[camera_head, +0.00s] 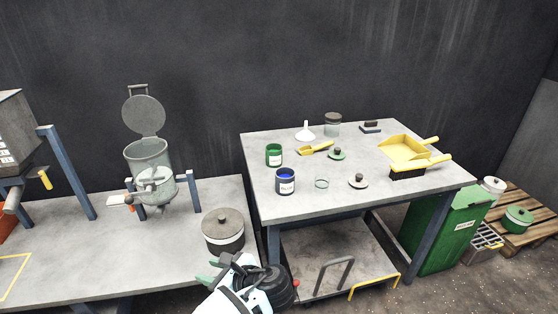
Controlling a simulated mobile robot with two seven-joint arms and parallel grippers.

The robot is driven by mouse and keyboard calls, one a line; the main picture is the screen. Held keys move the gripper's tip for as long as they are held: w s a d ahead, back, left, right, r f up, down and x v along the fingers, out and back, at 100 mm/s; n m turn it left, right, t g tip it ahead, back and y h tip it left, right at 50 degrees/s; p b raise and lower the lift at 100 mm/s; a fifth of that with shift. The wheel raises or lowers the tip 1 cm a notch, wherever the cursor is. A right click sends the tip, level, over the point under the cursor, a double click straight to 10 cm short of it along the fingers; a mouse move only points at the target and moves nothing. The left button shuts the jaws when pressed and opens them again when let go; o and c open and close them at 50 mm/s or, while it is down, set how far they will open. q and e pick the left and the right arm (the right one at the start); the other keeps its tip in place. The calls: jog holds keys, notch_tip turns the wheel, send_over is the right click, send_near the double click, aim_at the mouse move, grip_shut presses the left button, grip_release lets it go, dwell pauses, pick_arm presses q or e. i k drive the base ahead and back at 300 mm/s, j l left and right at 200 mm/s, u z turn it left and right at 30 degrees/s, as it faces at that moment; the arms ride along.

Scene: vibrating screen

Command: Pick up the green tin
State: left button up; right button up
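The green tin (274,155) stands upright near the left edge of the right-hand table, with a pale label on its front. A blue tin (285,181) stands just in front of it. My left gripper (217,273) is low in the picture, in front of the tables and well short of the green tin. Its green fingertips show apart, with nothing seen between them. My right gripper is not in view.
A lidded grey pot (223,231) stands close to my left gripper.

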aim_at(274, 156)
jog(key=k+l+z, duration=0.1)
jog(key=l, duration=0.3)
jog(key=k+l+z, duration=0.1)
jog(key=l, duration=0.3)
jog(key=i+l+u, duration=0.15)
jog(key=i+l, duration=0.5)
jog(key=i, duration=0.25)
jog(key=i+l+u, duration=0.2)
jog(key=i+l, duration=0.5)
jog(key=i+j+u, duration=0.25)
jog(key=i, duration=0.4)
jog(key=j, duration=0.1)
